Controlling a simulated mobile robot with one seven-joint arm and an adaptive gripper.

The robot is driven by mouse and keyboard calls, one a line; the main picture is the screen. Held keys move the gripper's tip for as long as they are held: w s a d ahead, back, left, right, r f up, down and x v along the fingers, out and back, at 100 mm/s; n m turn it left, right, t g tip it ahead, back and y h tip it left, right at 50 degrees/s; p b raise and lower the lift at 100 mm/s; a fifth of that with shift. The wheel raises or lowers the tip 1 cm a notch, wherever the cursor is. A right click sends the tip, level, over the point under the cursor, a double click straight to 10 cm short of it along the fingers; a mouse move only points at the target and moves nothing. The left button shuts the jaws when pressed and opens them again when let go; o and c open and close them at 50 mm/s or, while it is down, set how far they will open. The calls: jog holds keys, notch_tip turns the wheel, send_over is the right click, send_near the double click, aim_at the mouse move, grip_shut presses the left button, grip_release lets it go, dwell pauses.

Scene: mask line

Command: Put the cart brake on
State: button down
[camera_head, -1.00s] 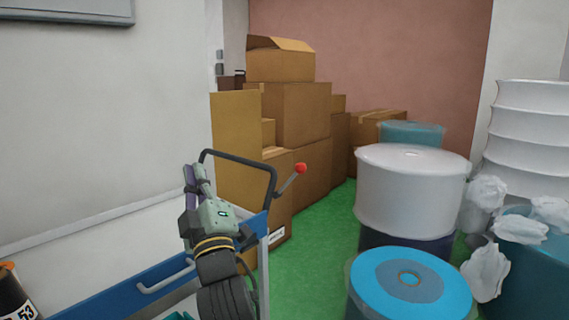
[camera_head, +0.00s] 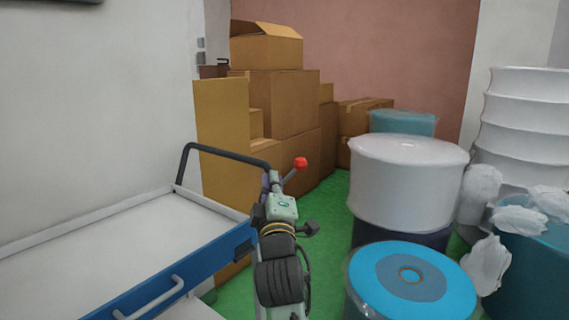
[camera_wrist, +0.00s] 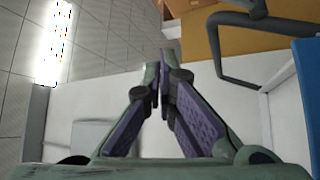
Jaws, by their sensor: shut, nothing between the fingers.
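The cart (camera_head: 130,232) stands at the left, with a pale top, a blue front edge and a black push handle (camera_head: 225,157) at its far end. A lever with a red knob (camera_head: 301,164) sticks up and to the right near the handle's right end. My gripper (camera_head: 271,180) is shut and empty, just left of and below the knob. It hides the lever's lower part, and I cannot tell if it touches. In the wrist view the closed fingers (camera_wrist: 161,85) point toward a pale wall, with the black handle (camera_wrist: 240,75) at upper right.
Stacked cardboard boxes (camera_head: 285,105) stand behind the cart. A white wrapped roll (camera_head: 405,185) and a blue roll (camera_head: 385,300) stand close on the right. A strip of green floor (camera_head: 325,235) is free between them and my arm. A grey handle (camera_head: 150,300) juts from the cart's blue front.

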notch_tip(320, 180, up, 3)
jog(key=p, duration=0.3)
send_over(287, 178)
jog(key=s+a, duration=0.4)
jog(key=d, duration=0.1)
jog(key=d+f, duration=0.1)
jog(key=d+p, duration=0.1)
jog(key=shift+d+f, duration=0.3)
jog(key=shift+f, duration=0.1)
